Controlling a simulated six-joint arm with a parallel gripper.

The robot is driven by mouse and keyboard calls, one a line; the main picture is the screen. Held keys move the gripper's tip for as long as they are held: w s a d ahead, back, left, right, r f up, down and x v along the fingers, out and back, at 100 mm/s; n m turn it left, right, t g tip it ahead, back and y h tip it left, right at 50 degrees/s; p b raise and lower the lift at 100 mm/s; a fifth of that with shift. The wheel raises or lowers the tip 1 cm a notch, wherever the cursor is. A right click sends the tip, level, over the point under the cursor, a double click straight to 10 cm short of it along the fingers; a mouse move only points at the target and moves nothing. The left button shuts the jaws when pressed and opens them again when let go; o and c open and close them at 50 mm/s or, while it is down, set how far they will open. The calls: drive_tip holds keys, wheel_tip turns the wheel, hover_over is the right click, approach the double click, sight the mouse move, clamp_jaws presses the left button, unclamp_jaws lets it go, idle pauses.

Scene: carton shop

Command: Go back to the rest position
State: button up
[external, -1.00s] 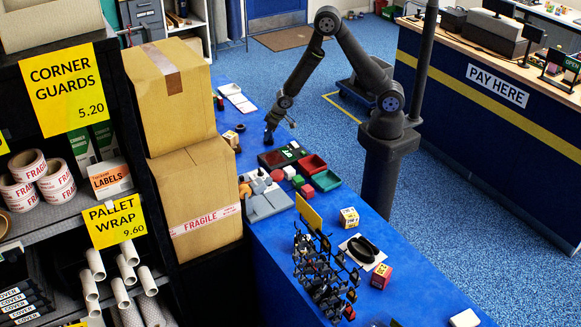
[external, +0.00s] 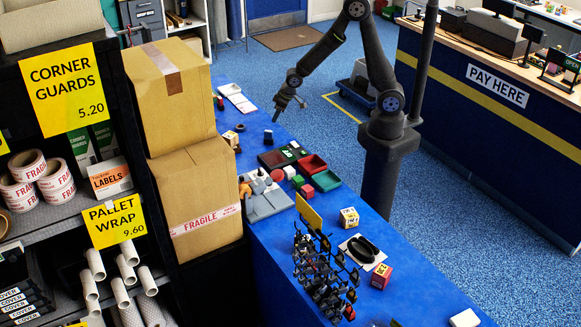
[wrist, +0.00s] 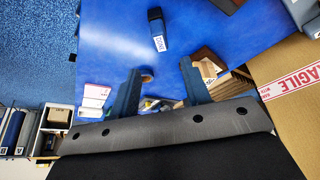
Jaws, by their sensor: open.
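My gripper (external: 289,105) hangs above the blue table (external: 255,108) near its back part, with open air below it. In the wrist view my gripper (wrist: 163,80) has its two fingers spread apart and nothing is held between them. A small dark block-like item (external: 268,136) stands on the table below and left of the gripper. It also shows in the wrist view (wrist: 157,30), with a white label at one end, apart from the fingers.
A dark tray (external: 280,157), a red bin (external: 312,164) and a green bin (external: 326,181) sit along the table. Tall cartons (external: 200,185) stand on the left. A rack of small items (external: 322,270) stands toward the front. A dark pole rises beside my arm.

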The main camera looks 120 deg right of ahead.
sight(269, 131)
drive_tip(key=shift+s+a+r, duration=0.15)
drive_tip(key=shift+r, duration=0.2)
drive_tip(key=shift+f, duration=0.15)
drive_tip(key=x, duration=1.2)
idle(0.5)
